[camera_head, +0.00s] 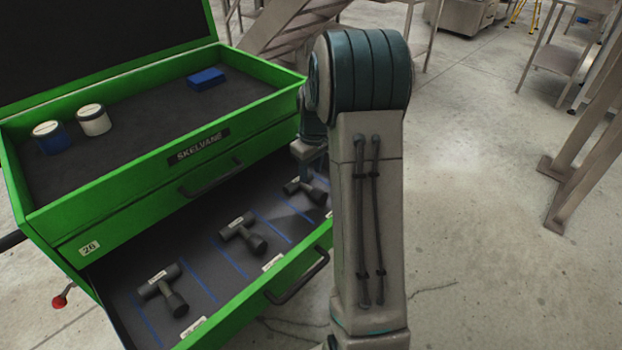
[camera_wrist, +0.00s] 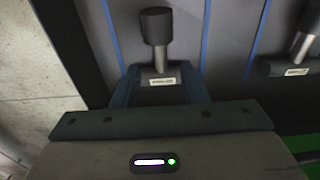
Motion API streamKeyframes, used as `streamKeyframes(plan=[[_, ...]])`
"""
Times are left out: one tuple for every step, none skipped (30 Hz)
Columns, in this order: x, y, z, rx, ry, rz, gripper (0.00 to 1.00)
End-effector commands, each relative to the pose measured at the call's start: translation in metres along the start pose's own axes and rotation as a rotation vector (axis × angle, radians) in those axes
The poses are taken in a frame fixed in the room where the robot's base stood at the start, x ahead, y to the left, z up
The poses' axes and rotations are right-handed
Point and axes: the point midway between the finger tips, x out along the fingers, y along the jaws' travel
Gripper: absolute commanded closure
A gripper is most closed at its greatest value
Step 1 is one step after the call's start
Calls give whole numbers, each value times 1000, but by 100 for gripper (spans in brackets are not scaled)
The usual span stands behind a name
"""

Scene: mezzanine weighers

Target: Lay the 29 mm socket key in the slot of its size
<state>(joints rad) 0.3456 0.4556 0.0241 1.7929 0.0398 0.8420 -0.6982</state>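Three dark T-shaped socket keys lie in the open lower drawer: a near one (camera_head: 164,289), a middle one (camera_head: 244,233) and a far one (camera_head: 305,190). Each has a small white label, too small to read, so I cannot tell which is the 29 mm key. Blue lines (camera_head: 222,258) divide the drawer floor into slots. My gripper (camera_wrist: 161,72) is over the far key, partly hidden by my arm in the head view. In the wrist view its fingers stand apart, one on each side of the labelled crossbar (camera_wrist: 160,81), covering its ends. Contact is not clear.
The green chest (camera_head: 120,190) has a raised lid and an upper tray holding a blue box (camera_head: 206,78) and two white-lidded jars (camera_head: 94,119). The drawer's front wall and handle (camera_head: 298,281) stand close to my arm.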

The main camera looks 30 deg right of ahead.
Motion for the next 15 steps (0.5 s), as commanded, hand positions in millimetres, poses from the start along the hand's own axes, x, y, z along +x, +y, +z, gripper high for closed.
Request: streamKeyframes(plan=[[-14, 0, 0, 0, 3, 3, 60], [-20, 0, 0, 0, 3, 2, 60], [-28, 0, 0, 0, 3, 2, 60], [-33, 0, 0, 0, 3, 2, 60], [-38, 0, 0, 0, 3, 2, 60], [-44, 0, 0, 0, 2, 1, 60], [-48, 0, 0, 0, 2, 2, 60], [-51, 0, 0, 0, 2, 1, 60], [-55, 0, 0, 0, 1, 1, 60], [-57, 0, 0, 0, 0, 0, 60], [-59, 0, 0, 0, 1, 1, 60], [-62, -2, 0, 1, 1, 1, 60], [-64, -4, 1, 4, 1, 2, 60], [-67, -8, 2, 7, 3, 3, 60], [-72, -15, 4, 11, 5, 6, 60]])
